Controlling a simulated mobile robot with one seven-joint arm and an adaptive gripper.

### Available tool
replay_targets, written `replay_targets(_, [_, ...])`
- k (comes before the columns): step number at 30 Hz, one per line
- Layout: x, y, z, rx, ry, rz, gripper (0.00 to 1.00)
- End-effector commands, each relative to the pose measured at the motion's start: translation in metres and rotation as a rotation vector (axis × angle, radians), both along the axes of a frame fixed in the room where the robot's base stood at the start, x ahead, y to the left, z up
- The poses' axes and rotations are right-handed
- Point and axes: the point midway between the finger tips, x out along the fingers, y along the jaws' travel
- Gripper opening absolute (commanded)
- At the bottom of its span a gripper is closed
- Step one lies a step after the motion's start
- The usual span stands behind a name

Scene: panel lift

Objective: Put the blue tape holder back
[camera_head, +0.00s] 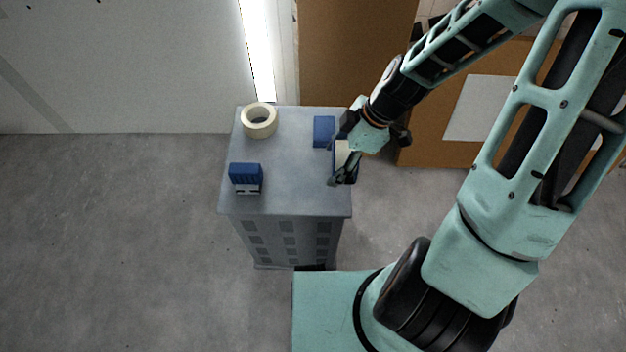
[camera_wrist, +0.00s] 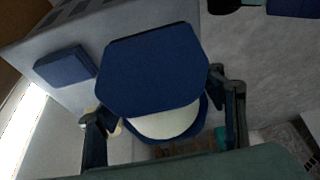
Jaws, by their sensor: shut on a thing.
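My gripper (camera_head: 342,164) is shut on the blue tape holder (camera_wrist: 152,70), at the right edge of the grey cabinet top. In the wrist view the holder fills the space between the two fingers, with a pale, rounded part, perhaps tape, showing below its blue face. In the head view the holder (camera_head: 353,174) is mostly hidden by my gripper. I cannot tell whether it touches the cabinet.
The grey cabinet (camera_head: 285,190) carries a cream tape roll (camera_head: 248,128) at back left, a blue item with a pale front (camera_head: 246,172) at front left and a flat blue block (camera_head: 323,130) beside my gripper. Brown boards stand behind. The cabinet's middle is clear.

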Motion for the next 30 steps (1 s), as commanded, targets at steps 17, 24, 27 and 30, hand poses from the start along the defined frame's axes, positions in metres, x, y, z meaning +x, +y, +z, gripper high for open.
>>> replay_targets(17, [0.003, 0.053, -0.060, 0.000, 0.001, 0.001, 0.44])
replay_targets(24, [0.003, 0.054, -0.090, 0.001, 0.003, -0.001, 0.44])
replay_targets(27, [0.004, 0.054, -0.092, -0.001, -0.001, 0.000, 0.44])
replay_targets(30, [0.004, 0.054, -0.092, -0.001, -0.001, 0.000, 0.44])
